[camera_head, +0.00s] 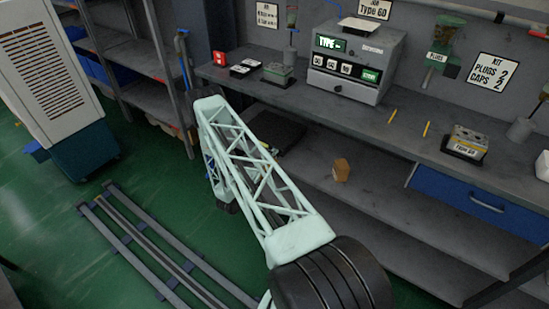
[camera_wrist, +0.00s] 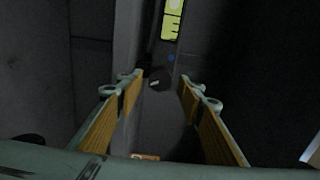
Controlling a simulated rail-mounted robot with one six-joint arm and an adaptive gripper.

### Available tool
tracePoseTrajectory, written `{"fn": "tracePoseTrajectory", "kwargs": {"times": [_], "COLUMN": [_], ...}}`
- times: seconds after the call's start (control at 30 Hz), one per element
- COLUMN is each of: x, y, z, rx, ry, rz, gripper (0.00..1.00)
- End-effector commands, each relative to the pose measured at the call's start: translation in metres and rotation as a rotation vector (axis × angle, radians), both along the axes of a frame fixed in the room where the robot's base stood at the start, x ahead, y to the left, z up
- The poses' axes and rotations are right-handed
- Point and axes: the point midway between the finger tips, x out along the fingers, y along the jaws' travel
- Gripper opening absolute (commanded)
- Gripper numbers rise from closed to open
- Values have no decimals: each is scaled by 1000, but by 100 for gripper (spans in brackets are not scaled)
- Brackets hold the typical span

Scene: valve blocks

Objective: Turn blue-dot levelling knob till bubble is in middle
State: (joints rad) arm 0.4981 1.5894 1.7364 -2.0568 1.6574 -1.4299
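In the wrist view a small dark round knob (camera_wrist: 160,80) is in the middle of the picture, with a blue dot (camera_wrist: 171,58) just above it. A yellow-green level vial (camera_wrist: 171,22) lies beyond the dot, cut off by the top edge. A pale patch, possibly the bubble, shows near the vial's upper end. My gripper (camera_wrist: 159,86) is open, its two orange-padded fingers on either side of the knob with gaps visible. Contact is not visible. In the camera_head view my arm hides the knob and the fingers.
The grey workbench (camera_head: 405,135) carries a grey machine (camera_head: 357,62), yellow pencils and a Type 60 block (camera_head: 466,143). A small tan block (camera_head: 341,170) sits on the shelf below. Floor rails (camera_head: 150,245) run at left. A dark upright surface stands close left of the fingers in the wrist view.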

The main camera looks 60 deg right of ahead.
Motion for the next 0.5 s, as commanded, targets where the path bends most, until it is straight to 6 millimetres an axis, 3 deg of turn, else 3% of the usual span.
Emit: {"fn": "tracePoseTrajectory", "kwargs": {"times": [0.5], "x": [1], "y": [48], "z": [0], "rx": [0], "ry": [1], "rz": [3], "gripper": [35]}}
